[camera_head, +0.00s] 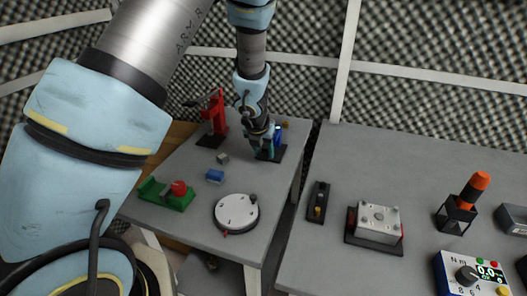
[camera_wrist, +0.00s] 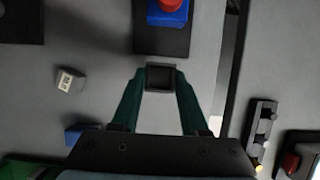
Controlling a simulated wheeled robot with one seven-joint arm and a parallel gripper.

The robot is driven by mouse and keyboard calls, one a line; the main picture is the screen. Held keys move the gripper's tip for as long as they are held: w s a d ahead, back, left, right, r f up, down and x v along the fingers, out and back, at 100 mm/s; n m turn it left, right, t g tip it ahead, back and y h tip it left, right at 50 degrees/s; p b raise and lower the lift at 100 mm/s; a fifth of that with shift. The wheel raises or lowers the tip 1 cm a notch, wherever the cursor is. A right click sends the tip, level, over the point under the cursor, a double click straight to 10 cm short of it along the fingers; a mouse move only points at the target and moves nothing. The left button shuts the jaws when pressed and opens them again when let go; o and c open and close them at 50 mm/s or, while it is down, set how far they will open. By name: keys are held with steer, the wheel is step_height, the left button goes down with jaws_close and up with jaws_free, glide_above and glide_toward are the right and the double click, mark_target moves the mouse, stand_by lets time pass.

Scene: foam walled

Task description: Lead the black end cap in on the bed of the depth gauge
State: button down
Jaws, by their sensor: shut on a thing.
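The black end cap (camera_wrist: 161,77), a small square piece with a dark hollow face, is between the two green fingertips of my gripper (camera_wrist: 161,82) in the wrist view. My gripper is shut on it. Just beyond it stands a blue body with a red top, probably the depth gauge (camera_wrist: 168,14), on a black base plate (camera_wrist: 160,43). The cap is by the near edge of that plate in the picture; I cannot tell its height. In the head view, my gripper (camera_head: 266,148) partly hides the gauge (camera_head: 278,133), and the cap cannot be made out.
The left table holds a red press (camera_head: 216,117), a grey cube (camera_head: 222,158), a blue block (camera_head: 214,176), a green fixture (camera_head: 166,195) and a white round plate (camera_head: 236,211). A gap separates it from the right table, which carries a black strip fixture (camera_head: 318,202) and several devices.

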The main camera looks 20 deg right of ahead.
mark_target(266, 150)
steer(key=shift+w+d+x, duration=0.15)
steer(key=shift+x, duration=0.7)
steer(key=shift+w+d+x, duration=0.1)
steer(key=shift+w+x, duration=0.05)
steer(key=shift+x, duration=0.75)
steer(key=shift+w+d+r+p, duration=0.15)
steer(key=shift+r+p, duration=0.25)
steer(key=w+d+p, duration=0.2)
steer(key=w+p, duration=0.1)
steer(key=p, duration=0.2)
steer(key=shift+d, duration=0.4)
steer(key=shift+d+p, duration=0.1)
steer(key=shift+p, duration=0.2)
